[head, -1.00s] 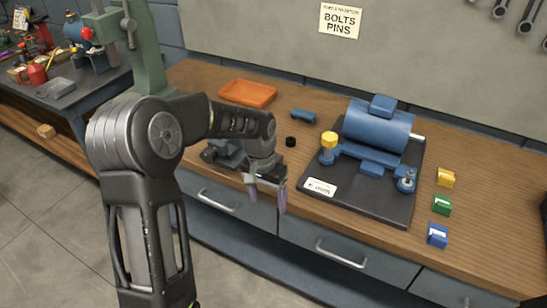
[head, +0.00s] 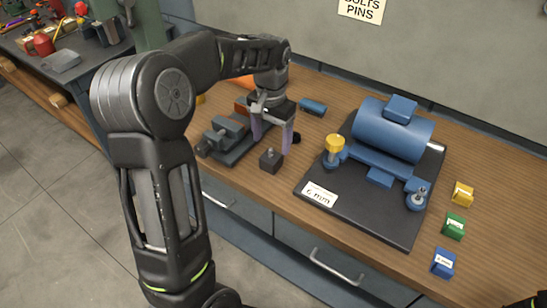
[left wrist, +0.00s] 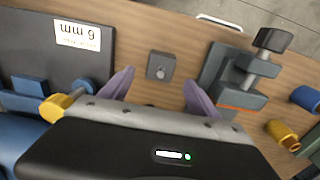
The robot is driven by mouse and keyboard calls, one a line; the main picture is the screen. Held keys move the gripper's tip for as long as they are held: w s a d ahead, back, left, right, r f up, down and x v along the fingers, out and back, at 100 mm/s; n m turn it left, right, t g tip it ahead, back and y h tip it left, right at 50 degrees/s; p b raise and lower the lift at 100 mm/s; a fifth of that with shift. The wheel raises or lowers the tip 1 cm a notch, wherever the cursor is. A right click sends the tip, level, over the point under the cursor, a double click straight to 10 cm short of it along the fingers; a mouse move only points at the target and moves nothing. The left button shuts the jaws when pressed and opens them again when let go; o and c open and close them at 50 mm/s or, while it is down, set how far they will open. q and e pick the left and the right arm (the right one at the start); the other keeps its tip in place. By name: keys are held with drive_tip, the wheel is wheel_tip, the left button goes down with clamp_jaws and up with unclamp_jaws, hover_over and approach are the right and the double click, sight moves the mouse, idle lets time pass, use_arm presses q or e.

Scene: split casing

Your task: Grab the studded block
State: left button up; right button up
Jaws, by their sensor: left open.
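The studded block (head: 271,160) is a small dark grey cube with a round stud on top. It sits upright on the wooden bench, between the vise and the black baseplate. My left gripper (head: 271,138) is open and empty, fingers pointing down, just above and behind the block in the head view. In the left wrist view the block (left wrist: 161,66) lies beyond the gap between the purple fingertips (left wrist: 158,84), apart from both.
A grey vise (head: 228,138) stands left of the block. The black baseplate (head: 385,220) with a blue motor-like casing (head: 393,130) lies to the right. Yellow, green and blue small boxes (head: 453,226) stand farther right. A small blue part (head: 313,107) lies behind the gripper.

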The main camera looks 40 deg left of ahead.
sight(271, 156)
use_arm(q)
drive_tip(key=shift+w+f, duration=0.1)
drive_tip(key=shift+f, duration=1.3)
wheel_tip(271, 156, down, 4)
drive_tip(key=shift+f+p, duration=0.1)
drive_tip(key=shift+p, duration=0.75)
drive_tip(key=shift+f, duration=0.5)
drive_tip(key=shift+c, duration=0.3)
clamp_jaws()
drive_tip(key=shift+r, duration=0.1)
